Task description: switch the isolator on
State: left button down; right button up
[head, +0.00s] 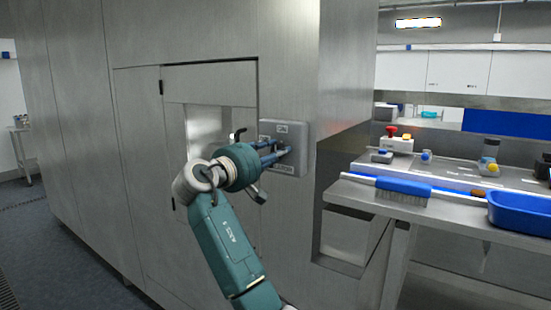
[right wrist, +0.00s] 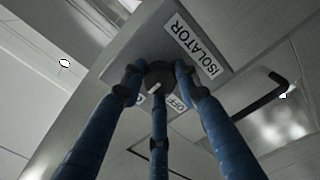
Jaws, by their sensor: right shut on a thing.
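The isolator is a grey box (head: 297,133) on the steel cabinet wall. In the right wrist view the box (right wrist: 140,45) appears turned over, with an ISOLATOR label. Its dark round knob (right wrist: 160,74) has a small white mark on its lower side. Below the knob an OFF label (right wrist: 182,101) is readable; a second label to its left is mostly hidden by a finger. My right gripper (head: 281,153) has three blue fingers, closed around the knob; it also shows in the right wrist view (right wrist: 160,82). My left gripper is not in view.
A dark handle (right wrist: 260,103) sticks out beside the box. Open floor (head: 60,260) lies at the left.

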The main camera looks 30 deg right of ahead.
jog(key=shift+w+a, duration=0.1)
dwell(0.5)
jog(key=o, duration=1)
jog(key=shift+o, duration=0.8)
jog(key=shift+w+a, duration=0.1)
jog(key=shift+w, duration=0.05)
jog(key=v, duration=1.2)
jog(key=shift+f, duration=0.15)
